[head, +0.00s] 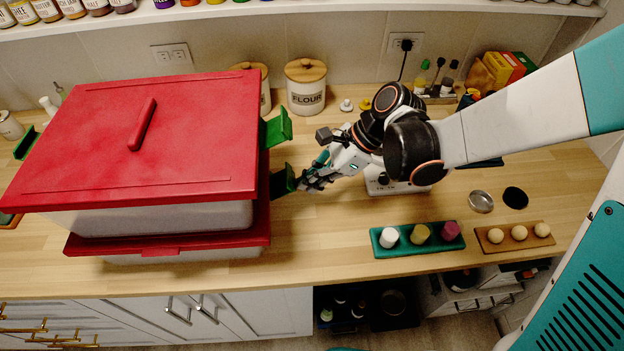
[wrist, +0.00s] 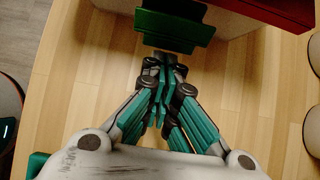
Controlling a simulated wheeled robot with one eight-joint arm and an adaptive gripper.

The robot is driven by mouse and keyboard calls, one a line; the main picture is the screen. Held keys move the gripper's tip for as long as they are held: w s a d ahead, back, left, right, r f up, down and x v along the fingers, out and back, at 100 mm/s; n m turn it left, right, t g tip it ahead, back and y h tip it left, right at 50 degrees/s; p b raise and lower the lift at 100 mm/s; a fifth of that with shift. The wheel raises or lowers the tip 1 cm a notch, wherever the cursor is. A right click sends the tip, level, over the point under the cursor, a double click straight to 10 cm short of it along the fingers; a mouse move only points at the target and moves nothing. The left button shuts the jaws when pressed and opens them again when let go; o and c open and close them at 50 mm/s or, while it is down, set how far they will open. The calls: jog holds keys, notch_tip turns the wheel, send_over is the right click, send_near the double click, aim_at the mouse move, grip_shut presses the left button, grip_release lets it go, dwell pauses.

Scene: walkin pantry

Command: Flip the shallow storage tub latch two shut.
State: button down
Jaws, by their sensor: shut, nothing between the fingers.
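The storage tub has a red lid (head: 185,115) with a raised handle and a pale body (head: 165,218); it sits on the left half of the counter. Two green latches show on its right side: the farther latch (head: 277,128) sticks outward and up, and the nearer latch (head: 283,182) also stands out from the wall. Which is latch two I cannot tell. My gripper (head: 298,184) is shut and empty, just right of the nearer latch. In the wrist view the fingertips (wrist: 163,62) sit just below a green latch (wrist: 175,27); contact is unclear.
A second red rim (head: 165,243) lies under the tub. A flour canister (head: 305,88) stands behind. Right of the tub are a white scale (head: 385,184), partly behind my arm, a green tray (head: 417,240) of jars and a wooden tray (head: 514,237). Counter right of the tub's front is clear.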

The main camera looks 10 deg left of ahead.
aim_at(293, 180)
jog(key=shift+a+r+h+p, duration=0.1)
jog(key=shift+r+h+p, duration=0.35)
jog(key=shift+r+h, duration=0.05)
jog(key=shift+s+a+r+p, duration=0.1)
jog(key=shift+a+r+p, duration=0.2)
jog(key=shift+r, duration=0.25)
jog(key=shift+s+a+r+p, duration=0.1)
jog(key=shift+a+r+p, duration=0.15)
jog(key=shift+r+p, duration=0.3)
jog(key=shift+s+a+r+p, duration=0.1)
jog(key=shift+a+r+p, duration=0.15)
jog(key=shift+r, duration=0.35)
jog(key=shift+s+a+r+p, duration=0.3)
jog(key=shift+a+r, duration=0.45)
jog(key=shift+a, duration=0.2)
jog(key=shift+w, duration=0.2)
jog(key=shift+s+r+p, duration=0.1)
jog(key=shift+r+p, duration=0.5)
jog(key=shift+r, duration=0.2)
